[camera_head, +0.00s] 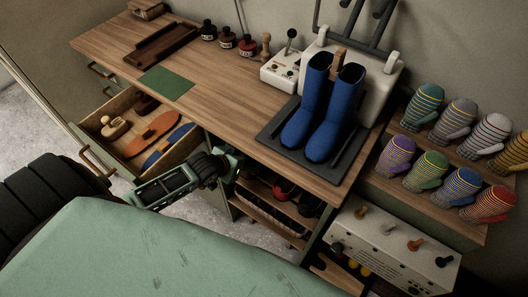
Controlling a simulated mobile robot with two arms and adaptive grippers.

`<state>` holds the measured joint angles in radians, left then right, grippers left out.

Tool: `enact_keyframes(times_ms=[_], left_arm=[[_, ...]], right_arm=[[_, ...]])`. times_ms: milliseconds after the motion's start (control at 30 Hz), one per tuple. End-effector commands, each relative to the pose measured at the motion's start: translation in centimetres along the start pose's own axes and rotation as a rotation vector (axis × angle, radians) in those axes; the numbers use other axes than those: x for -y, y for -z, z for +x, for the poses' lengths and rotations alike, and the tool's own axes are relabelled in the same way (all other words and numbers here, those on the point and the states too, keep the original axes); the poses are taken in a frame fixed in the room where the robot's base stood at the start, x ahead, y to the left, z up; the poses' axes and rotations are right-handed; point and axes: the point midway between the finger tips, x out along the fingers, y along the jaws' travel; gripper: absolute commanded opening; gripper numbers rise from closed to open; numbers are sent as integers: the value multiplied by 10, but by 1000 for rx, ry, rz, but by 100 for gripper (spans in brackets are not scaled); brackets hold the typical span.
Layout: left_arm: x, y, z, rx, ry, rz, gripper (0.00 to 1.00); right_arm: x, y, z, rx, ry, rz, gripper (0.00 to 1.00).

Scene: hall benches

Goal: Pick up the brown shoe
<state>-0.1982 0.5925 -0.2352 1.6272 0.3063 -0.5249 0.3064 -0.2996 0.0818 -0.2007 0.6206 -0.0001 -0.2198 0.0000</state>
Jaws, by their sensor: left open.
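I cannot pick out the brown shoe for certain. Several dark shoes with some red on them (284,189) stand on the open shelf under the workbench, partly in shadow. A small dark brown shape (146,104) lies at the back of the open drawer (97,117); I cannot tell if it is a shoe. My left gripper (222,163) is open, in front of the bench between the drawer and the shelf. It hides part of the shelf's left end. I see nothing held in it. My right gripper is not in view.
The drawer also holds a tan wooden form (114,127), an orange sole (153,135) and a blue sole (170,143). Blue boots (325,110) stand on a dark tray (270,133) on the bench (222,98). Striped knitted items (427,168) fill the rack at right.

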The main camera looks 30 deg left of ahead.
Motion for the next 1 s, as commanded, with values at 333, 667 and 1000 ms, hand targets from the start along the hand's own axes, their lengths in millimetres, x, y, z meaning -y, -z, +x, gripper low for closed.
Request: enact_keyframes(times_ms=[333, 667, 1000], left_arm=[[-6, 2, 44, 1, 0, 1, 77], [-7, 2, 48, 1, 0, 1, 76], [-7, 2, 48, 1, 0, 1, 46]], right_arm=[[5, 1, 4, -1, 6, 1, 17], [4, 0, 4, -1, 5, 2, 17], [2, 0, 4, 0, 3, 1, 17]])
